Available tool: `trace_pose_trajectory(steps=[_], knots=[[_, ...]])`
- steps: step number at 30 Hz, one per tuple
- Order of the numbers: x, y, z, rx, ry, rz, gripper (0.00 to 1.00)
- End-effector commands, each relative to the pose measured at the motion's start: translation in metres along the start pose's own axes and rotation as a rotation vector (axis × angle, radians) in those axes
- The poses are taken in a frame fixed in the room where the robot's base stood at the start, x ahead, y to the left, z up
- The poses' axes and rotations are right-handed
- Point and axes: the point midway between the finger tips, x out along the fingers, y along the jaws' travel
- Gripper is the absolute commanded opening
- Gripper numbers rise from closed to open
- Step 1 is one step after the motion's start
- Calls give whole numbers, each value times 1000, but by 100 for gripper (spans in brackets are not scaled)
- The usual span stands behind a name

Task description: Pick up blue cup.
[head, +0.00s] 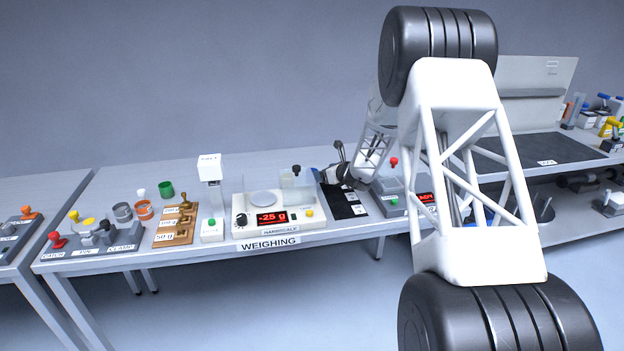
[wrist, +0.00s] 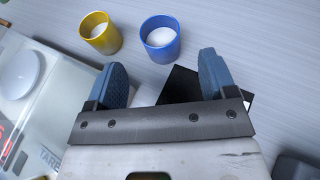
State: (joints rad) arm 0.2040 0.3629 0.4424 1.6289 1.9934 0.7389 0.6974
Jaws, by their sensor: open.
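The blue cup (wrist: 160,38) stands upright at the top middle of the wrist view, with white contents inside. My gripper (wrist: 162,68) is open and empty, its two blue-grey fingers apart and pointing toward the cup. The cup shows between and beyond the fingertips, and I see no contact. In the head view I cannot make out the blue cup.
A yellow cup (wrist: 100,32) with white contents stands close left of the blue one. A black mat (head: 345,203) lies on the bench under my gripper. The weighing scale (head: 278,215), with a clear-sided box, stands just left. Bench surface right of the cup is clear.

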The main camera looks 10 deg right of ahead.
Motion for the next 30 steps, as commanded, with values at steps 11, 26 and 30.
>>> trace_pose_trajectory(steps=[11, 26, 30], knots=[[21, 0, 0, -2, 0, 1, 78], [27, 0, 0, -1, 1, 1, 78], [32, 1, -1, -1, 1, 1, 78]])
